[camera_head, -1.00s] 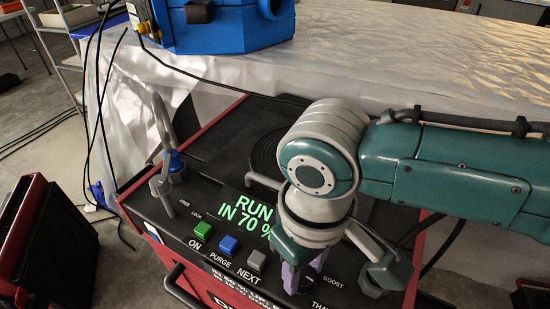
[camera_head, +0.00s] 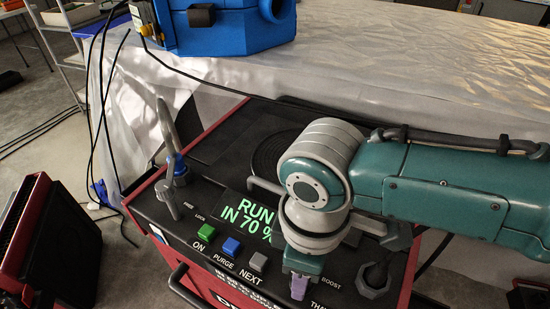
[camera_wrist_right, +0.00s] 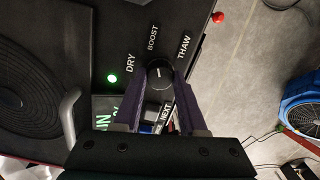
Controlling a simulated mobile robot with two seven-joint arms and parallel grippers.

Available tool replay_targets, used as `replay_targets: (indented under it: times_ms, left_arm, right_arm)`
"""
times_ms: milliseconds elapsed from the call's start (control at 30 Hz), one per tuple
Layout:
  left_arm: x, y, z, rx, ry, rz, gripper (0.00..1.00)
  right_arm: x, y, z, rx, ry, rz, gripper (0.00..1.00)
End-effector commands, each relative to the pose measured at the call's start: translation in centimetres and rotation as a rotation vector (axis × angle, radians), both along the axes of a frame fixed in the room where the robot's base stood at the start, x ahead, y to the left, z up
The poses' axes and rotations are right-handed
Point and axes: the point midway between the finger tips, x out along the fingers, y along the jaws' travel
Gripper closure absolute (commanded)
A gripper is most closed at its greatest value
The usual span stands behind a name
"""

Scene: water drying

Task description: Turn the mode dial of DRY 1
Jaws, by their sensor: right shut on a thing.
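The black mode dial (camera_wrist_right: 159,75) sits on the machine's dark top panel among the labels DRY, BOOST and THAW in the right wrist view. My right gripper (camera_wrist_right: 159,79) is shut on it, one purple finger on each side. A small pale mark shows on the dial's face; I cannot tell for sure which label it indicates. In the head view my right gripper (camera_head: 299,286) points down at the panel's front right and hides the dial. The machine's display (camera_head: 247,219) reads RUN IN 70 % in green. My left gripper is not in view.
Green (camera_head: 206,232), blue (camera_head: 231,246) and grey (camera_head: 257,261) buttons line the panel left of my right gripper. A lever (camera_head: 168,198) stands at the panel's left. A blue machine (camera_head: 225,27) is on the covered table behind. A lit green lamp (camera_wrist_right: 112,78) is near DRY.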

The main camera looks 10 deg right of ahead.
Motion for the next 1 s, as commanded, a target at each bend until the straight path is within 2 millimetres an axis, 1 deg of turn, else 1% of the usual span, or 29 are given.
replay_targets:
  times_ms: [367,400,600,667,900,1000]
  left_arm:
    - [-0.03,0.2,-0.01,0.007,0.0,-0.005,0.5]
    - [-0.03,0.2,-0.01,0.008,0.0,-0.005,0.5]
    - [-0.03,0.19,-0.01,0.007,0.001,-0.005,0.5]
    - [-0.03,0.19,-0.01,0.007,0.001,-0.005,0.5]
    - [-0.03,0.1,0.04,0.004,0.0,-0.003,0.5]
    - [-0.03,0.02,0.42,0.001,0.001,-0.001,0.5]
  right_arm:
    - [-0.01,0.03,-0.01,0.001,-0.001,0.005,1.0]
    - [-0.01,0.03,-0.01,0.001,-0.001,0.005,0.58]
    - [0.0,0.02,0.0,0.001,-0.001,0.004,0.35]
    - [0.0,0.01,0.0,0.001,-0.001,0.004,0.29]
    - [0.01,0.0,0.09,0.001,-0.001,0.004,0.29]
    - [0.04,0.0,0.89,0.001,-0.001,0.004,0.29]
